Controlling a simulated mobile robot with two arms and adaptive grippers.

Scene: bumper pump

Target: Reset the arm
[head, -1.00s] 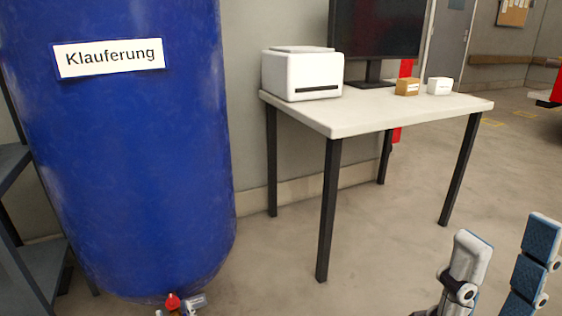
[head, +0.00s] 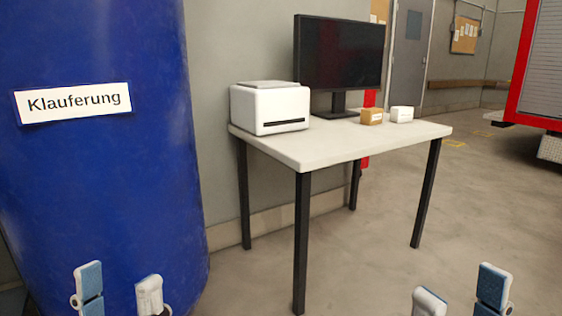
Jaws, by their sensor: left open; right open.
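Both of my grippers show at the bottom edge of the head view, with only their upper finger parts in the frame. My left gripper (head: 120,292) is at the lower left, in front of the base of the blue tank. Its two blue-and-white fingers stand apart with nothing between them. My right gripper (head: 461,294) is at the lower right, over the bare floor. Its fingers are also apart and empty. The rest of both arms is out of view.
A blue tank (head: 100,190) labelled "Klauferung" stands at the left. A white table (head: 330,150) carries a printer (head: 270,108), a monitor (head: 338,60) and two small boxes, one brown (head: 372,116), one white (head: 402,114). A red vehicle (head: 528,75) is at right. Floor between is clear.

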